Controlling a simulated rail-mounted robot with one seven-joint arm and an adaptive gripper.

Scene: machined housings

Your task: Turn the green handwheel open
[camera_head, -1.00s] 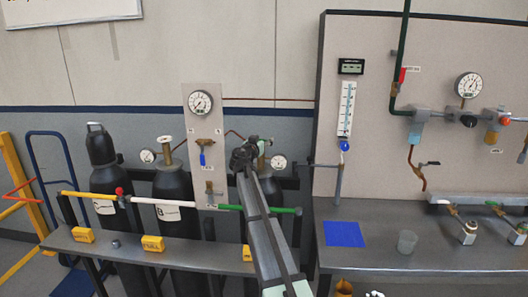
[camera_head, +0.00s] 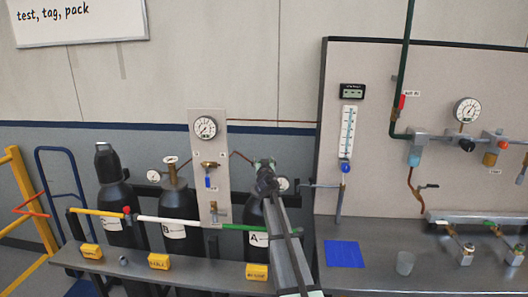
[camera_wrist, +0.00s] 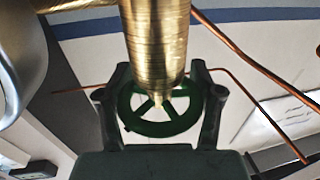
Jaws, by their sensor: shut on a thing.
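The green handwheel (camera_wrist: 158,118) sits between the two dark fingers of my gripper (camera_wrist: 160,105) in the wrist view. The fingers are shut on its rim from opposite sides. A brass valve body (camera_wrist: 157,40) stands in front of the wheel and hides part of it. In the head view my gripper (camera_head: 265,172) is at the top of the black cylinder labelled A (camera_head: 256,212). Only a little green of the handwheel (camera_head: 264,161) shows there, and my arm hides part of the cylinder.
Cylinder B (camera_head: 173,205) and another black cylinder (camera_head: 112,195) stand to the left. A gauge panel (camera_head: 207,145) is close on the left, and a small gauge (camera_head: 284,184) close on the right. A white, yellow and green rail (camera_head: 170,219) crosses in front. The workbench (camera_head: 385,250) is at right.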

